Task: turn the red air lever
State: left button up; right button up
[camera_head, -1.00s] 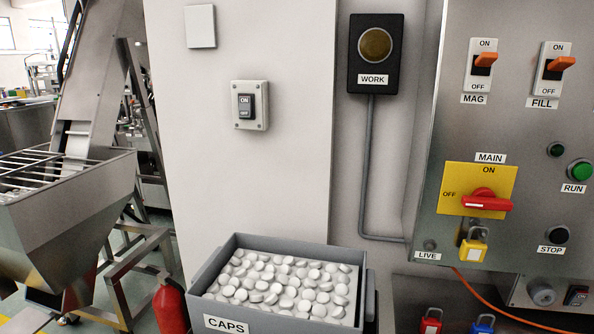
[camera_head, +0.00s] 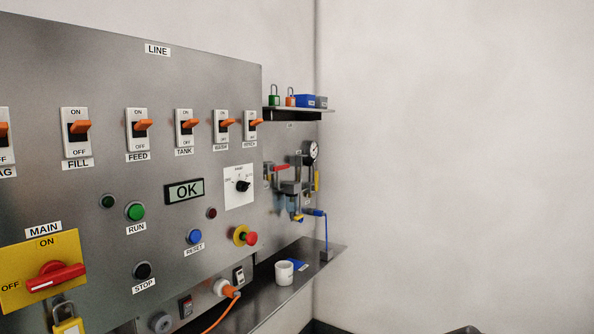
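A small red lever (camera_head: 281,168) sits on the air fittings at the far right end of the steel panel, beside a round pressure gauge (camera_head: 312,150). It lies roughly level, tilted slightly. The fittings below it include blue-tinted bowls (camera_head: 292,203) and a yellow part; details are small and blurred.
The steel LINE panel (camera_head: 110,75) fills the left, with orange switches, buttons and a red MAIN rotary handle (camera_head: 55,277). A narrow shelf (camera_head: 320,262) with a white mug (camera_head: 284,273) juts out below. A small upper shelf holds padlocks (camera_head: 290,96). The right wall is bare.

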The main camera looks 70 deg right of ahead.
aim_at(281, 168)
jog(key=z, duration=1.4)
jog(key=i+l+z, duration=0.2)
jog(key=l, duration=0.2)
jog(key=i+l+z, duration=0.2)
jog(key=i+l, duration=0.1)
jog(key=l, duration=0.05)
